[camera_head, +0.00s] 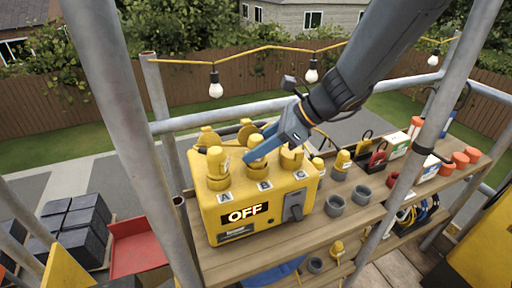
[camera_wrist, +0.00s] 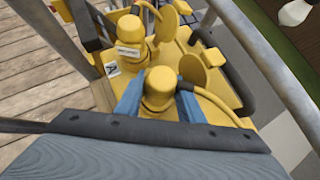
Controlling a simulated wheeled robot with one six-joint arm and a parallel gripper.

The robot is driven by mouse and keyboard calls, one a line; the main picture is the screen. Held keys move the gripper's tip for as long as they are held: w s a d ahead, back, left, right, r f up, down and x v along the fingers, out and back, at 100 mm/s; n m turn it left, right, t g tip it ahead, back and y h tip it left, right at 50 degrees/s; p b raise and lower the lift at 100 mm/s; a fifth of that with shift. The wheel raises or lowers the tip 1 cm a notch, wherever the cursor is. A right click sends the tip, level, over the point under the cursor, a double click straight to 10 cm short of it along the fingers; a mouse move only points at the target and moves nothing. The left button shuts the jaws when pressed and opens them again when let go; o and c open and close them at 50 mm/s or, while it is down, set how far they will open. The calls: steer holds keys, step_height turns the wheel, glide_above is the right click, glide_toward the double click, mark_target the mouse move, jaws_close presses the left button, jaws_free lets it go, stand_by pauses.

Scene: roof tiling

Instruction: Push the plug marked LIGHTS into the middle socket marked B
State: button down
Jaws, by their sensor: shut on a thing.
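The yellow power box (camera_head: 258,235) stands on the bench with sockets marked A, B and C along its top and a display reading OFF. My gripper (camera_head: 258,150), with blue fingers, is over the middle socket B. In the wrist view its fingers (camera_wrist: 158,100) are shut on a yellow plug (camera_wrist: 158,82) with a cable running off to the right. I cannot read a mark on this plug, and the fingers hide its lower end, so how deep it sits is unclear. Another yellow plug (camera_head: 217,160) stands upright in socket A; its white label (camera_wrist: 128,51) is too small to read.
A yellow plug (camera_head: 343,160) stands on the bench right of the box, near grey cups (camera_head: 335,206). A grey lever (camera_head: 295,206) is on the box front. Scaffold poles (camera_head: 130,130) cross the view, and hanging bulbs (camera_head: 215,88) are behind.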

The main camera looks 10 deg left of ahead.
steer(key=shift+f, duration=0.4)
steer(key=c, duration=1.5)
jaws_free()
steer(key=p+v, duration=0.7)
steer(key=v, duration=0.4)
steer(key=s+d+f+n+h+b, duration=0.3)
steer(key=d+f+n, duration=0.2)
steer(key=d+n, duration=0.1)
steer(key=s+d+f+n+h+b, duration=0.3)
steer(key=d+n, duration=0.3)
steer(key=d, duration=0.2)
steer(key=s+d+f+n+t+h+b, duration=0.1)
steer(key=s+d+f+n+h+b, duration=0.2)
steer(key=d+f+n, duration=0.3)
steer(key=shift+d+f, duration=0.35)
steer(key=shift+d, duration=0.05)
